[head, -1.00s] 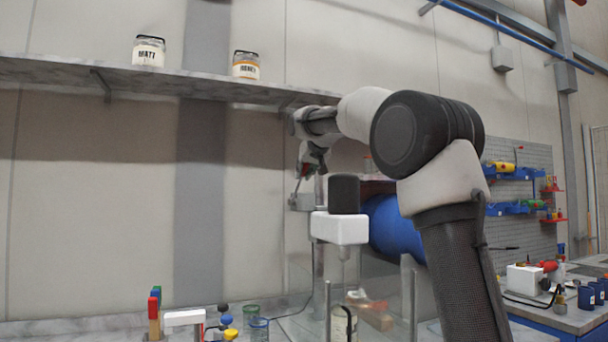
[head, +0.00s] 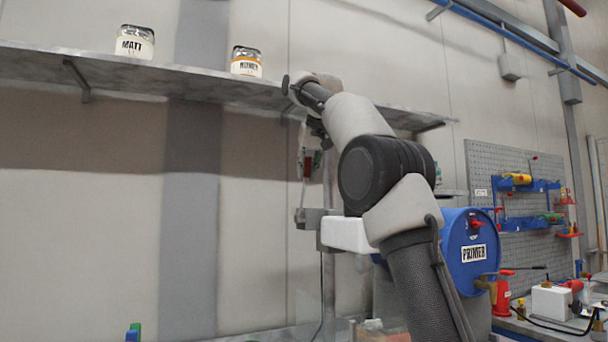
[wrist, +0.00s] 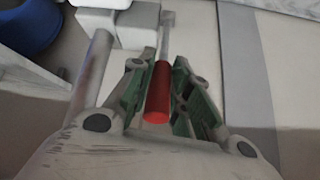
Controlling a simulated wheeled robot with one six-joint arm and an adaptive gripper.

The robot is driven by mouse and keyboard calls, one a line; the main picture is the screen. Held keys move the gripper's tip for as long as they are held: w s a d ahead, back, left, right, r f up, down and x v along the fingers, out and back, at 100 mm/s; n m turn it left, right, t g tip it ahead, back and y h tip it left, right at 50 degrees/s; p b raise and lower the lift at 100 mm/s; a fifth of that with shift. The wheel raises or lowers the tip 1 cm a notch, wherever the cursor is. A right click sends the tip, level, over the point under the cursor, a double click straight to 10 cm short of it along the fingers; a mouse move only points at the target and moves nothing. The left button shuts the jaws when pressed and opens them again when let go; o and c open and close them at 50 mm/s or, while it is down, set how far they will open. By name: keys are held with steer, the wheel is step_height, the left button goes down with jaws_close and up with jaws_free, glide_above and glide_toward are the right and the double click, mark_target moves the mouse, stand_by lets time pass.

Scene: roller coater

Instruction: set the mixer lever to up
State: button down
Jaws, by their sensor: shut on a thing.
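The mixer lever is a thin grey rod with a red grip (wrist: 158,95). In the wrist view the red grip lies between the two green-padded fingers of my gripper (wrist: 160,85), which is shut on it. In the head view my gripper (head: 316,145) is small and partly hidden by my wrist, with a bit of the red grip (head: 308,164) below it. The rod runs down from there to a grey bracket (head: 310,218) on the mixer and looks close to upright. The mixer's white block (head: 345,234) is partly covered by my arm.
A shelf (head: 200,78) holding a MATT jar (head: 135,43) and another labelled jar (head: 246,62) runs behind my wrist, close to it in the picture. A blue PRIMER drum (head: 466,250) stands right of my arm. The wall at left is clear.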

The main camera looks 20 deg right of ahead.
mark_target(309, 157)
steer(key=shift+w+r, duration=0.15)
stand_by(0.3)
steer(key=c, duration=1.3)
jaws_free()
steer(key=shift+v, duration=2.85)
steer(key=s, duration=1.1)
steer(key=shift+s+a+f, duration=0.25)
steer(key=shift+s+a, duration=0.05)
steer(key=shift+a, duration=0.05)
